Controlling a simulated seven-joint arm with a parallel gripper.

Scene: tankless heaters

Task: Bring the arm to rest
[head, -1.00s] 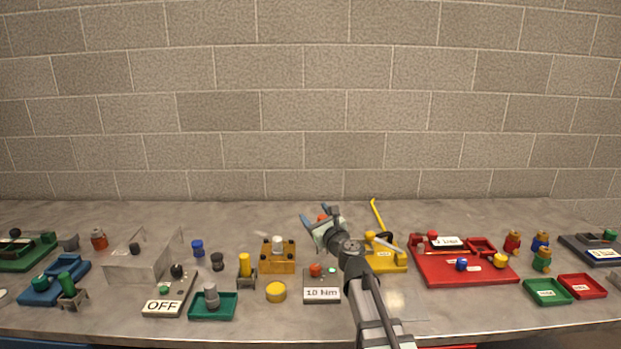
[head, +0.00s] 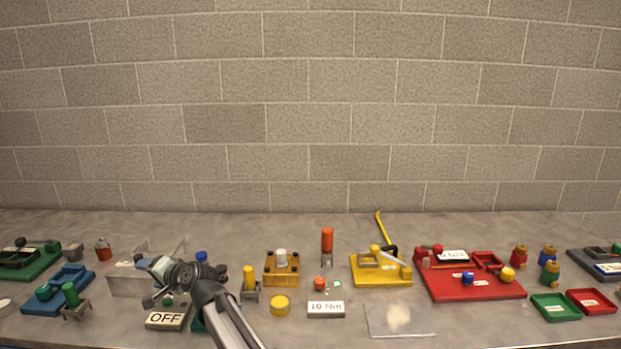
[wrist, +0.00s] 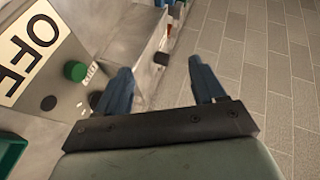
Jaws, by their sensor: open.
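My gripper (head: 152,281) is over the left part of the bench in the head view, in front of the clear box (head: 125,280) and above the OFF panel (head: 167,319). In the wrist view my gripper (wrist: 160,83) shows two blue fingers set wide apart with nothing between them. The OFF panel (wrist: 35,50) lies to the left there, with a green button (wrist: 76,71) on it. My arm hides most of the teal tray (head: 197,325).
To the right stand a yellow cylinder (head: 249,277), an orange block (head: 281,268), a 10 Nm sign (head: 325,309), a yellow fixture (head: 381,282) and a red tray (head: 470,293). A blue fixture (head: 45,303) is at the left. The wall behind is bare.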

